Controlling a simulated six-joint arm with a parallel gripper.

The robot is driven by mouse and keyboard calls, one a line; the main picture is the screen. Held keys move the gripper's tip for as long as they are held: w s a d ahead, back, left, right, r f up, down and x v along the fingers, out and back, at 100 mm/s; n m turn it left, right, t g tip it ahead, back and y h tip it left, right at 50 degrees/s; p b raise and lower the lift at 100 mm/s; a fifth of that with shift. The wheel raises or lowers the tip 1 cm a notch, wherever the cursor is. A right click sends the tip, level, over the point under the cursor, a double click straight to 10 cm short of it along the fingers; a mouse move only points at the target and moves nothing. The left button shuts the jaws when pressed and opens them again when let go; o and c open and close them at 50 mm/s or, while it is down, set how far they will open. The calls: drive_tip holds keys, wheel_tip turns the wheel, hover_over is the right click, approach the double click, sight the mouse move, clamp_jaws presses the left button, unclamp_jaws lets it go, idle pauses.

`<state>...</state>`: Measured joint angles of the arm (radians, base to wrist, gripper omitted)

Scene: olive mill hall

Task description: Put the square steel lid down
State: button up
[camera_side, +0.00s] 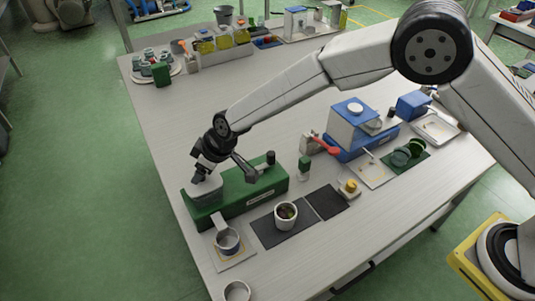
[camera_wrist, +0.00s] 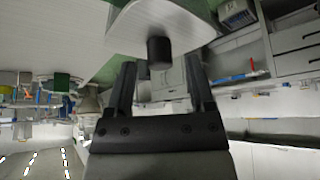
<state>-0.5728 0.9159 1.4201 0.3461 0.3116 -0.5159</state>
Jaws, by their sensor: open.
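My gripper (camera_side: 203,170) is at the left end of the long green machine (camera_side: 245,193) in the side view. A pale grey block-like piece, perhaps the square steel lid (camera_side: 203,190), sits at that end just below my gripper. In the wrist view my gripper (camera_wrist: 160,64) is open, with its two dark fingers well apart. A pale plate with rounded corners, likely the lid (camera_wrist: 185,28), shows beyond the fingertips. A dark round knob (camera_wrist: 159,50) on it stands between the tips, with space on both sides. Whether the lid rests fully flat cannot be told.
In front of the machine are a steel cup (camera_side: 228,240) on a pale plate and a white cup (camera_side: 286,214) on a dark mat (camera_side: 268,232). A blue and white device (camera_side: 352,125) stands right. The left table edge is close; the table's middle behind the machine is clear.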

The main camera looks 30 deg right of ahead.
drive_tip(key=shift+s+v, duration=0.1)
drive_tip(key=shift+v, duration=1.55)
drive_tip(key=shift+s+v, duration=0.15)
drive_tip(key=shift+v, duration=1.55)
drive_tip(key=shift+d+f, duration=0.1)
drive_tip(key=s+d+r+m+h, duration=0.1)
drive_tip(key=s+d+m, duration=0.15)
drive_tip(key=d, duration=0.75)
drive_tip(key=s+d+r+m+h, duration=0.15)
drive_tip(key=s+d, duration=0.25)
drive_tip(key=d, duration=0.6)
drive_tip(key=s+d+m+g+h, duration=0.1)
drive_tip(key=s+d+m, duration=0.4)
drive_tip(key=s+d, duration=0.7)
drive_tip(key=shift+s+d+f+g+h, duration=0.3)
drive_tip(key=shift+s+d+f+h, duration=0.1)
drive_tip(key=shift+s, duration=0.55)
drive_tip(key=shift+o, duration=0.5)
